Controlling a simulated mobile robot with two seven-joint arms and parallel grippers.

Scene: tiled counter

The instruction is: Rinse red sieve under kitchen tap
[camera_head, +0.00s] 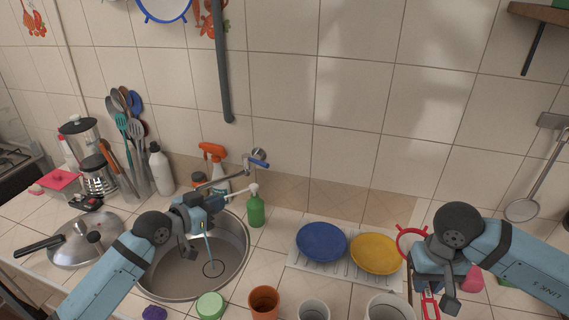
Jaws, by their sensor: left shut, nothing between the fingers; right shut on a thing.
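The red sieve (410,230) shows as a red rim with pale mesh at the right of the counter, partly hidden behind my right gripper. My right gripper (432,285) is shut on the sieve, and a red handle part shows below it. The kitchen tap (227,177) comes out of the wall with a blue lever (257,163), and its spout reaches over the round metal sink (180,278). My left gripper (203,208) is shut and empty by the spout's end, above the sink. A thin pale-blue streak hangs below it; I cannot tell whether it is water.
A rack (340,273) with a blue plate (321,242) and a yellow plate (374,253) stands between sink and sieve. Several cups line the front edge. A green soap bottle (255,208) and an orange-topped spray bottle (213,160) stand behind the sink; a pot lid (82,242) lies left.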

